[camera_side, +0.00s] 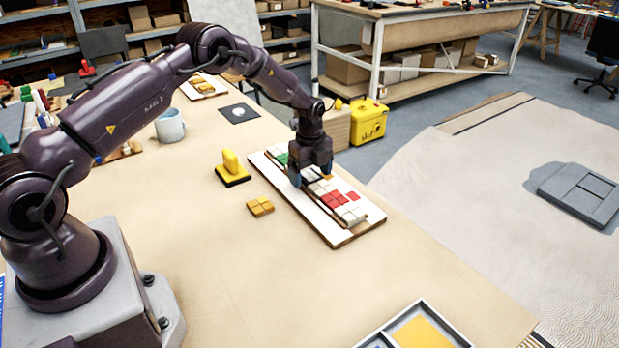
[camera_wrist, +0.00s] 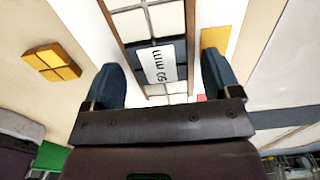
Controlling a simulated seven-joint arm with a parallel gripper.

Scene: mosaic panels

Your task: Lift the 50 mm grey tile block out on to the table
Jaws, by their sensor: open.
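In the wrist view my gripper (camera_wrist: 160,64) is open, one dark finger to each side of the block. I cannot tell whether the fingers touch it or how low they are.
An orange tile block (camera_side: 260,206) lies on the table left of the board, beside free tabletop. A yellow-handled tool (camera_side: 231,168) stands nearby. Red tiles (camera_side: 335,199) are on the board. A tray (camera_side: 433,312) with a yellow piece is at the front.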

